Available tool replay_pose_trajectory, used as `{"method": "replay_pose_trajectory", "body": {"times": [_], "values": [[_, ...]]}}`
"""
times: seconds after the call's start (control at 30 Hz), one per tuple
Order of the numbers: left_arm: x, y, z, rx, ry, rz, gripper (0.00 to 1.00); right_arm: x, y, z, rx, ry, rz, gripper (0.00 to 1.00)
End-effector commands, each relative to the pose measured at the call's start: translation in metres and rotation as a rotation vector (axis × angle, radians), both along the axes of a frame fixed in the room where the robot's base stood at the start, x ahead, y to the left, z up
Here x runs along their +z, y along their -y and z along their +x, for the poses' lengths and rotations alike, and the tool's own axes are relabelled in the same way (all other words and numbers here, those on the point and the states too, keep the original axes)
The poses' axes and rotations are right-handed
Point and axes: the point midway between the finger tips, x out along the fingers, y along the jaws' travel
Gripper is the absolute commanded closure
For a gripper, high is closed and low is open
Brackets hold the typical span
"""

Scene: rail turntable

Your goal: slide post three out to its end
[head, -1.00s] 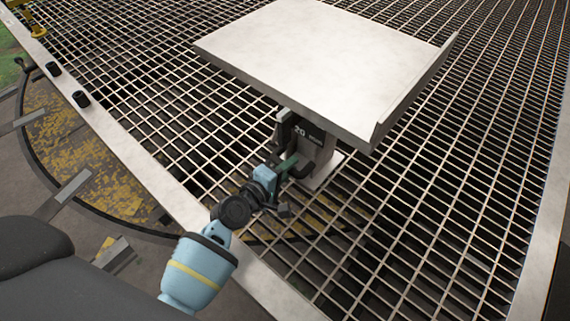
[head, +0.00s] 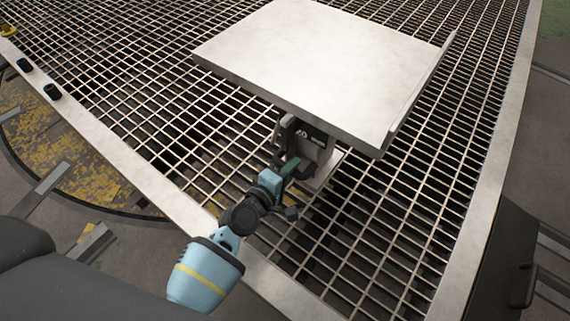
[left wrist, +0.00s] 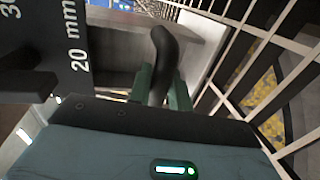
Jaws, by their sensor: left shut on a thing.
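A grey post (head: 325,160) stands on the grating under a broad pale plate (head: 310,60) with a raised lip on its right side. My left gripper (head: 288,165) is at the post's near left side. In the left wrist view, the green fingers of my left gripper (left wrist: 161,92) are shut around a black curved handle (left wrist: 162,45) beside the post. A dark scale plate (left wrist: 45,50) marked "20 mm" shows at the left there. The post's number is not readable. My right gripper is not in view.
A metal grating (head: 380,230) surrounds the post, with a pale rim (head: 455,250) along its right and near sides. A dark box with a handle (head: 522,285) stands beyond the right rim. Grating right of the post is clear.

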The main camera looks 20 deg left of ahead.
Motion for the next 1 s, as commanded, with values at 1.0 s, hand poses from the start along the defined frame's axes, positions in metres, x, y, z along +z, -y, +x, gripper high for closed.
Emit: {"method": "replay_pose_trajectory", "body": {"times": [1.0], "values": [[-0.001,0.017,-0.007,-0.004,-0.004,-0.002,0.61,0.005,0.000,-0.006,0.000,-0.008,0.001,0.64]]}}
